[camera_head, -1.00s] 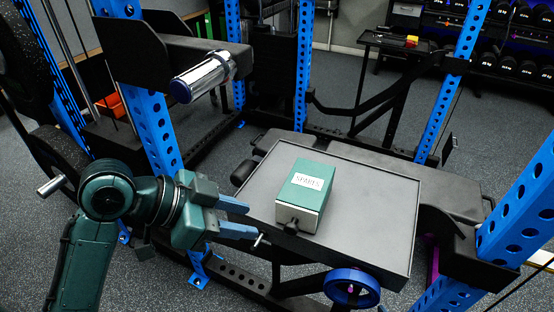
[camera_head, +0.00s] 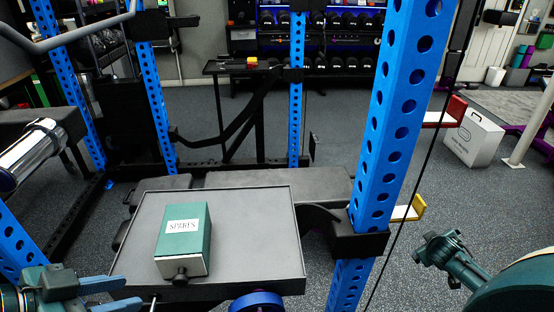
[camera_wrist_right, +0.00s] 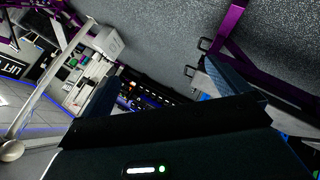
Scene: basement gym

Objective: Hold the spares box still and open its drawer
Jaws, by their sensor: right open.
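The spares box (camera_head: 187,236) is a green block with a white SPARES label on top. It sits upright on the left part of a grey tray (camera_head: 255,225). Its pale drawer front (camera_head: 192,263) faces me, with a dark knob (camera_head: 181,275); the drawer looks shut. My left gripper (camera_head: 132,293) is at the lower left, by the tray's front left corner, its blue fingers apart and empty, not touching the box. My right gripper (camera_head: 437,257) is at the lower right, well away from the box. In the right wrist view, its fingers (camera_wrist_right: 165,88) are spread with nothing between them.
A blue rack upright (camera_head: 395,130) stands between the tray and my right arm. A chrome bar sleeve (camera_head: 32,152) juts in at the left. A blue wheel (camera_head: 257,302) is below the tray's front edge. The tray's right half is bare.

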